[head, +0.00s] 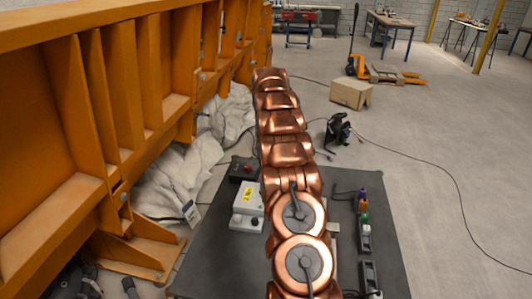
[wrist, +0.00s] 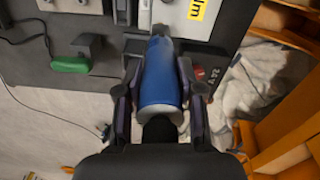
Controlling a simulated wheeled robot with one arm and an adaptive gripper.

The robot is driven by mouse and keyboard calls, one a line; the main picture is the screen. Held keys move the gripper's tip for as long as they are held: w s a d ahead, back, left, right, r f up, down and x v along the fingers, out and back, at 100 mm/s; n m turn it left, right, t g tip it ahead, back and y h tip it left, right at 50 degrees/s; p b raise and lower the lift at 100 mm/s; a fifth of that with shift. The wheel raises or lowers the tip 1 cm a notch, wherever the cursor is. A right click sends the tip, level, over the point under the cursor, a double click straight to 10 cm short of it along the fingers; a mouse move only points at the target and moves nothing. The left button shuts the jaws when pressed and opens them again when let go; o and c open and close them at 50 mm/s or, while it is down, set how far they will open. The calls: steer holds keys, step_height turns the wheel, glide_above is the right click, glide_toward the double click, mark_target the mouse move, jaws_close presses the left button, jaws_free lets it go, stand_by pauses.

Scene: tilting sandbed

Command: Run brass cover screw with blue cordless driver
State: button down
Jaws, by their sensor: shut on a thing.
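In the wrist view my gripper (wrist: 158,85) is shut around the blue cordless driver (wrist: 162,72), with a finger on each side of its body. The driver's grey nose points up the picture, towards the pale grey box (wrist: 192,16) with a yellow label. The nose lies at or over the box's near edge; I cannot tell whether it touches. No brass screw can be made out. In the head view the same box (head: 247,212) stands on the dark bench top (head: 205,262), left of my copper arm. My gripper and the driver do not show there.
A black box with a red button (head: 243,169) stands behind the pale box; its red button also shows in the wrist view (wrist: 199,72). Coloured-handled items (head: 363,205) stand at the bench's right. An orange steel frame (head: 85,110) and pale cloth (head: 180,175) border the left.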

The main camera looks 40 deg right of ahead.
steer(key=shift+f, duration=0.1)
steer(key=shift+r+p, duration=1.25)
steer(key=shift+r, duration=1.75)
steer(key=shift+a, duration=0.1)
